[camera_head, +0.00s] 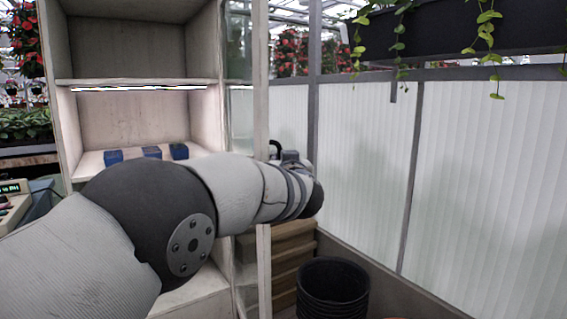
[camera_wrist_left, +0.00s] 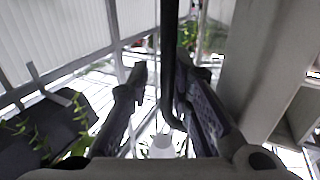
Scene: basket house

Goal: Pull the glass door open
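The glass door (camera_head: 240,55) shows as a narrow strip at the cabinet's right side, seen almost edge-on, standing out from the front. Its pale frame post (camera_head: 260,85) runs down behind my left arm. A black handle (camera_head: 276,148) shows just right of the post; in the left wrist view it is a dark vertical bar (camera_wrist_left: 169,60). My left gripper (camera_wrist_left: 160,85) has its fingers apart on either side of the bar, which lies nearer the right finger. Contact cannot be told. In the head view my left gripper (camera_head: 292,160) is mostly hidden by its arm. My right gripper is not in view.
The pale cabinet (camera_head: 205,80) has open shelves with small blue boxes (camera_head: 152,152). Black pots (camera_head: 332,285) stand on the floor right of the door, near wooden crates (camera_head: 290,250). A translucent panel wall (camera_head: 480,170) and hanging planter (camera_head: 460,28) are at right.

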